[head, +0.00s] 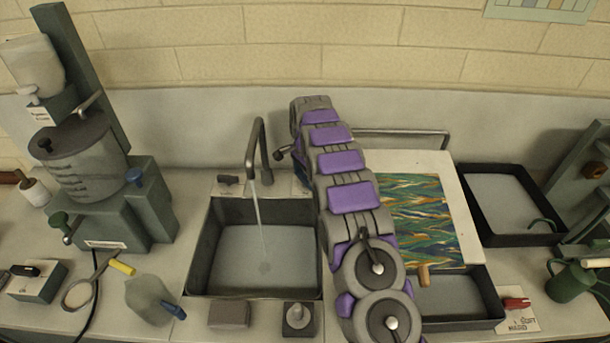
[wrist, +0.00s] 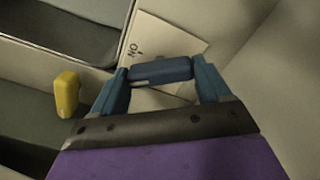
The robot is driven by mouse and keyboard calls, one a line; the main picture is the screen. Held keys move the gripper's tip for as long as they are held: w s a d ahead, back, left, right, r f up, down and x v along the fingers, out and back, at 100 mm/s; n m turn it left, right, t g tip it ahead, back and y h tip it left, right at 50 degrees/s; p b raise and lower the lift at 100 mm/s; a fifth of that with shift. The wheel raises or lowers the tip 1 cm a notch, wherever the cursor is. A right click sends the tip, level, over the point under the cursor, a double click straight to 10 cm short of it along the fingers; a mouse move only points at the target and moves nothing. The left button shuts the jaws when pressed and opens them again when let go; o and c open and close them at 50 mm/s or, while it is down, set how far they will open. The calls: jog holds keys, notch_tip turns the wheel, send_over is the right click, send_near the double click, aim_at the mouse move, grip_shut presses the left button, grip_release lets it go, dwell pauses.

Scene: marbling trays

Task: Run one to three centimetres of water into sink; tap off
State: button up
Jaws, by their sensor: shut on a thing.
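The tap (head: 255,145) stands behind the sink, and a thin stream of water (head: 259,215) falls from its spout. The sink (head: 200,245) is dark-walled. Its grey floor shows a round patch under the stream, and I cannot tell the water depth. In the wrist view my gripper (wrist: 160,72) is shut on a dark blue bar, apparently the tap lever (wrist: 160,70), above a pale plate (wrist: 148,38) marked "ON". In the head view my arm hides the gripper and the lever.
Right of my arm are a marbled sheet (head: 420,220) on a pale board and a black tray (head: 512,239). A grey machine (head: 120,215) stands left of the sink. Small blocks sit at the sink's front edge. A yellow peg (wrist: 67,93) shows near my gripper in the wrist view.

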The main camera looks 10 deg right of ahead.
jog(key=shift+r, duration=0.1)
jog(key=shift+r+n+p, duration=0.1)
jog(key=shift+n+p, duration=0.8)
jog(key=shift+p, duration=0.35)
jog(key=n+p, duration=0.2)
jog(key=shift+w+r+p, duration=0.1)
jog(key=shift+p, duration=0.2)
jog(key=n+p, duration=0.2)
jog(key=n, duration=0.2)
jog(key=shift+w+n+p, duration=0.1)
jog(key=shift+n+p, duration=0.9)
jog(key=shift+n, duration=0.5)
jog(key=o, duration=1)
jog(key=shift+f, duration=0.25)
notch_tip(320, 180, up, 17)
jog(key=shift+a+r+p, duration=0.1)
jog(key=shift+r+p, duration=0.05)
jog(key=shift+p, duration=0.7)
